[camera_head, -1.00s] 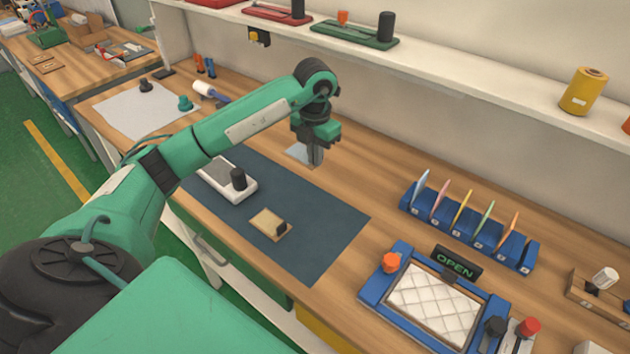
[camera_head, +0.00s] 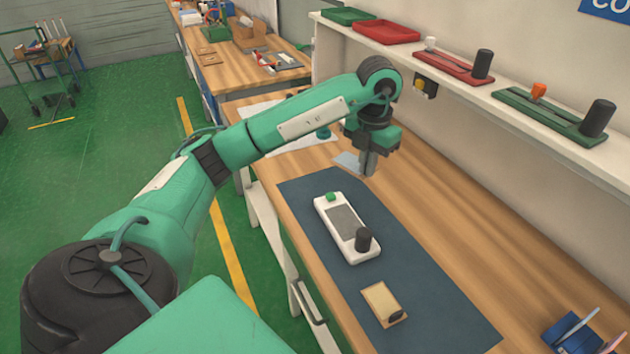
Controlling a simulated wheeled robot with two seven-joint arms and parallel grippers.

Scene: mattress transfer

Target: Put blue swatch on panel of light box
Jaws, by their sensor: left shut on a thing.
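My left gripper (camera_head: 368,168) is shut on a thin pale blue-grey flat piece (camera_head: 347,161), which sticks out to the left of the fingers. It looks like the blue swatch, though its colour is faint. The gripper hangs fingers down near the far end of the dark mat. A white box (camera_head: 323,212) lies on the mat, nearer than the gripper. It has a grey panel (camera_head: 346,220), a green button (camera_head: 330,197) and a black knob (camera_head: 364,240), and looks like the light box. The panel is bare. My right gripper is out of view.
A tan block (camera_head: 380,300) with a dark piece lies on the dark blue mat (camera_head: 420,305). A blue rack (camera_head: 567,331) with pale blue and pink cards is cut off at lower right. A shelf (camera_head: 460,85) with trays runs along the wall. Bare wood lies right of the mat.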

